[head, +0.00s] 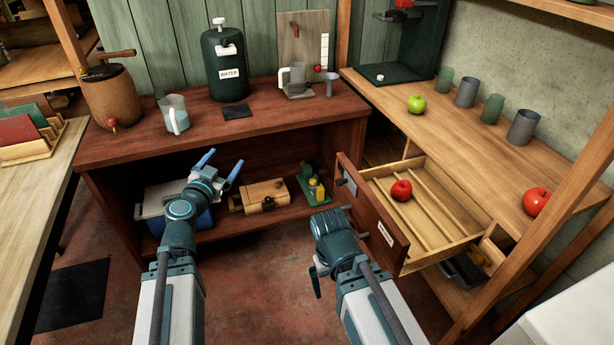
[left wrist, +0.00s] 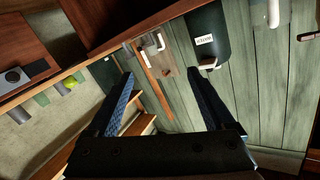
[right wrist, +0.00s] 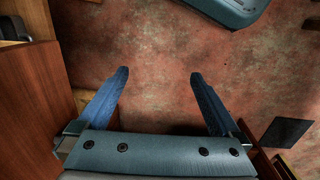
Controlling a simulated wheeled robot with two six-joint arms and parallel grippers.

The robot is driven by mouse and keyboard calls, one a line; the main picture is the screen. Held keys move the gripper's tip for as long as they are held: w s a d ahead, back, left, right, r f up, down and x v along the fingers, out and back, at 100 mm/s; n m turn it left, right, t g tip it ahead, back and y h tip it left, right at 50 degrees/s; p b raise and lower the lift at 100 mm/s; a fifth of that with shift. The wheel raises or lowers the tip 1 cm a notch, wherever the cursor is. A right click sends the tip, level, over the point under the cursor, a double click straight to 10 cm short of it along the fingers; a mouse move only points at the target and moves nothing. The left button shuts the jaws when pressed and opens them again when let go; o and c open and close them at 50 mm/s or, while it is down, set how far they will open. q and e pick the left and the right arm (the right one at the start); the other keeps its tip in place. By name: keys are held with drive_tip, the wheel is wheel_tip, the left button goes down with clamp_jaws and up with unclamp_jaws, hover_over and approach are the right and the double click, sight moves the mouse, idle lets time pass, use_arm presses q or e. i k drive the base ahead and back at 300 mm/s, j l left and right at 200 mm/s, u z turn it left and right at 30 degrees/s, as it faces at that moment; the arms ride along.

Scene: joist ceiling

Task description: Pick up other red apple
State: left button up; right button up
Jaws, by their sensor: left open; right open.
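A red apple (head: 401,190) lies in the open wooden drawer (head: 440,243). Another red apple (head: 536,202) sits on the right wooden counter (head: 480,150), near its front edge and beside a post. My left gripper (head: 218,166) is open and empty in front of the dark red bench. Its open fingers also show in the left wrist view (left wrist: 160,95). My right gripper is by the drawer front in the head view, its fingers partly hidden. In the right wrist view it (right wrist: 160,95) is open and empty above the floor. Neither gripper touches an apple.
A green apple (head: 416,104) and several cups (head: 524,127) stand on the right counter. The drawer front juts out close to my right arm. A slanting wooden post (head: 560,200) stands by the counter's edge. The bench (head: 130,150) carries a water dispenser (head: 226,66) and a pitcher (head: 174,115).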

sight(535, 201)
drive_tip(key=j+z, duration=0.1)
drive_tip(key=z, duration=0.4)
drive_tip(key=j+z, duration=0.1)
drive_tip(key=z, duration=0.35)
drive_tip(key=k+j+z, duration=0.1)
drive_tip(key=z, duration=0.9)
drive_tip(key=j+z, duration=0.3)
drive_tip(key=k+l, duration=0.05)
drive_tip(key=l, duration=0.05)
